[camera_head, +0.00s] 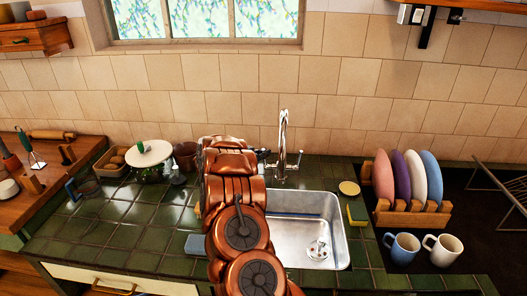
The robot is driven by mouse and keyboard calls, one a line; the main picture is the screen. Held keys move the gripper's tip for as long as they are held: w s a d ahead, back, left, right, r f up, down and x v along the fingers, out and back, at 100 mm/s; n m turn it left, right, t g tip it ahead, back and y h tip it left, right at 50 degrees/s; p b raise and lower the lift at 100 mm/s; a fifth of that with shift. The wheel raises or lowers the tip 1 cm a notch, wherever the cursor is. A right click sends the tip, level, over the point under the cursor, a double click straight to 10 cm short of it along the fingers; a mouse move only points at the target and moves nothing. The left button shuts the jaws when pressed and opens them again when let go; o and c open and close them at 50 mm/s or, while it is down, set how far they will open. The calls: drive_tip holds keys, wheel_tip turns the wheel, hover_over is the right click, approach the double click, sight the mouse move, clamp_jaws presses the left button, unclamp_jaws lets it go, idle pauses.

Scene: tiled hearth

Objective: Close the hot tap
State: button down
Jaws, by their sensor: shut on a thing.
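The chrome tap (283,135) stands upright behind the sink, with a tall curved spout. Its right handle (298,158) shows bare. My copper-coloured arm comes up from the bottom, left of the sink, and hides part of the counter. The dark tip of my gripper (263,155) shows small beside the left of the tap's base, shut on the tap's left handle. That handle is mostly hidden by the gripper, so its angle cannot be told. No hot or cold mark is legible. No water is seen running from the spout.
The steel sink (313,230) is right of my arm. A sponge (357,213) and a round yellowish lid (349,188) lie on its right side. A plate rack (412,214) and two mugs (402,248) stand farther right. Pots and a basket (112,162) stand left.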

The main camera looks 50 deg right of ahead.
drive_tip(key=shift+s, duration=0.1)
drive_tip(key=c, duration=1.2)
unclamp_jaws()
drive_tip(key=v, duration=1.2)
